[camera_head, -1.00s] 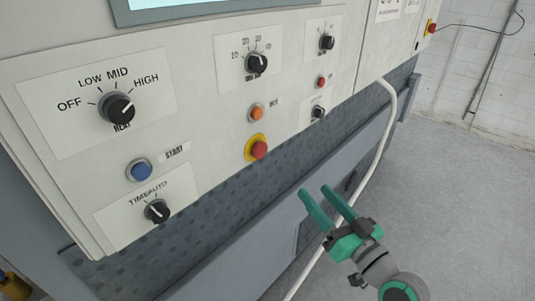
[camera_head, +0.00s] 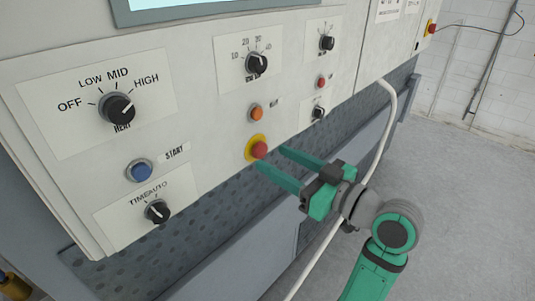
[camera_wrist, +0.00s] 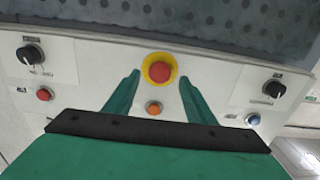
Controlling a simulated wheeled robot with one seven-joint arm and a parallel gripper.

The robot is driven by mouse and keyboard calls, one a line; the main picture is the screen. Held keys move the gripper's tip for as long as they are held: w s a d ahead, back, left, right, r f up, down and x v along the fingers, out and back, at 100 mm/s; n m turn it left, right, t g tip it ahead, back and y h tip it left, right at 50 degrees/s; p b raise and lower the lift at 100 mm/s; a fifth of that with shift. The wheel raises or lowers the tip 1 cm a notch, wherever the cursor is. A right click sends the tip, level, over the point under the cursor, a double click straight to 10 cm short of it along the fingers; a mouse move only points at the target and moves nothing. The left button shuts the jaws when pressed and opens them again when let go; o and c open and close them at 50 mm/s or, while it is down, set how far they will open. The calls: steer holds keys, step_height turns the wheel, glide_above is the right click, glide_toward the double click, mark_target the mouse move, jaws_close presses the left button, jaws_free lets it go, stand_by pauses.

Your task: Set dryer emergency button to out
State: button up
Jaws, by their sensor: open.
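The emergency button is a red mushroom knob (camera_head: 259,149) on a yellow ring, low on the white panel in the head view. It also shows in the wrist view (camera_wrist: 160,72), ahead of and between my fingertips. My gripper (camera_head: 268,156) is open and empty, with its two green fingers pointing at the panel, one at the knob's lower edge and one to its right. In the wrist view the fingers (camera_wrist: 160,80) stand on either side of the knob with gaps. I cannot tell how far the tips are from the panel, or whether the button is in or out.
An orange button (camera_head: 256,113) sits just above the red knob. A pale hose (camera_head: 381,145) hangs behind my arm. Open floor lies right.

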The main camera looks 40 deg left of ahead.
mark_target(263, 152)
steer(key=shift+w+a, duration=0.2)
steer(key=shift+a, duration=1.7)
steer(key=shift+c, duration=0.3)
